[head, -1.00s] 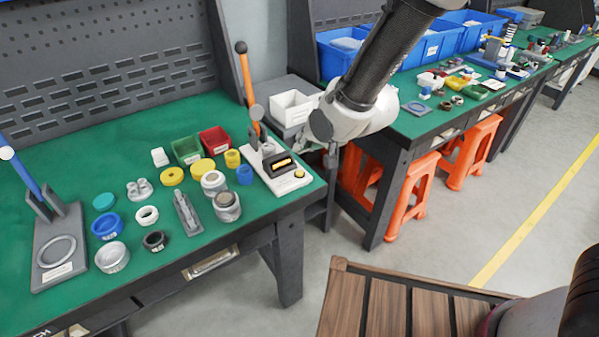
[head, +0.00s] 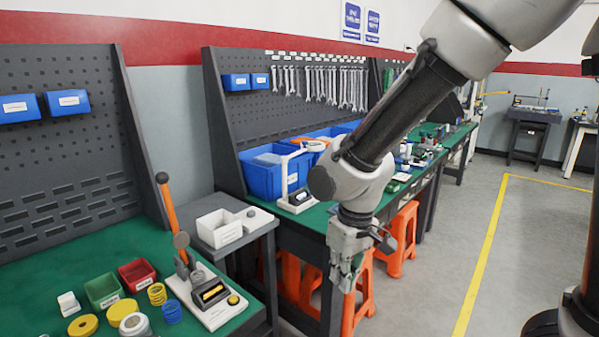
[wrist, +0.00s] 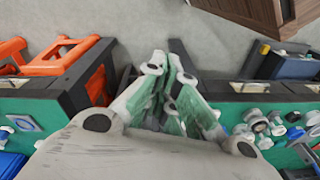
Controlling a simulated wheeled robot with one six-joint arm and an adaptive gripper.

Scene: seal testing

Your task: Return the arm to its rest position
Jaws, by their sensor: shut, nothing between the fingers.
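My gripper (head: 346,272) hangs pointing down at the end of my arm in the head view. It is in the air in front of the second green-topped bench, with orange stools behind it. In the wrist view my gripper (wrist: 172,62) has its fingers together with nothing between them. The floor and the gap between the two benches show beyond the fingertips.
The near bench (head: 125,252) at the left holds a tester with an orange lever (head: 168,210), small bins and rings. A grey side table (head: 229,222) with a white bin stands between the benches. Orange stools (head: 401,238) stand under the second bench.

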